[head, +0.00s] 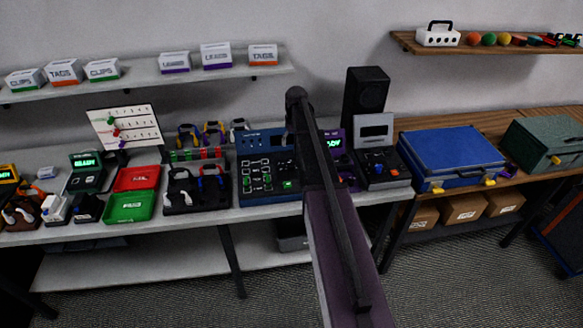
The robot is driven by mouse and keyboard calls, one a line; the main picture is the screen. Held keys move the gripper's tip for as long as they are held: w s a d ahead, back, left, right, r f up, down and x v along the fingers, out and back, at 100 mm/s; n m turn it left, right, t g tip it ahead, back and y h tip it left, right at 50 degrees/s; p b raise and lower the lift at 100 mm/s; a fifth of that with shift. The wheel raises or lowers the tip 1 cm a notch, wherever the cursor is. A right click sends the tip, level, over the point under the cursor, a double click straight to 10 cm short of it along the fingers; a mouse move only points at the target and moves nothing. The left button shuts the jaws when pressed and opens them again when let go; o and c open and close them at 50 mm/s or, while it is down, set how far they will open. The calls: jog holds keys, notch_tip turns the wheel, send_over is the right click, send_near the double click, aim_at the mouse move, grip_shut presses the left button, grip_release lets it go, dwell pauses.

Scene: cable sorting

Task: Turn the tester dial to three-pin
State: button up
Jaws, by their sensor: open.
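My arm rises from the bottom of the head view and reaches over the bench; its far end and my gripper are hidden behind my own arm links. Several devices could be the tester. A dark green unit (86,161) with a lit green display stands at the left. A blue panel (254,187) with several marked sockets and a green light stands in the middle. A purple unit (338,140) with a green display is partly covered by my arm. A grey unit (381,166) has small red and blue controls. The dial and its setting are too small to make out.
A red tray (137,179) and a green tray (129,207) lie left of a black cable holder (195,190). A tall black speaker (366,92) stands behind the grey unit. A blue case (452,153) lies on the wooden bench. A shelf (150,83) with several boxes hangs above.

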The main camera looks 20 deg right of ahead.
aim_at(291, 164)
jog(key=shift+a+f+b, duration=0.2)
jog(key=shift+f+b, duration=2.5)
jog(key=shift+f, duration=0.15)
jog(key=shift+a+f+b, duration=0.15)
jog(key=shift+f+b, duration=2.5)
jog(key=shift+f, duration=0.15)
jog(key=c, duration=1.1)
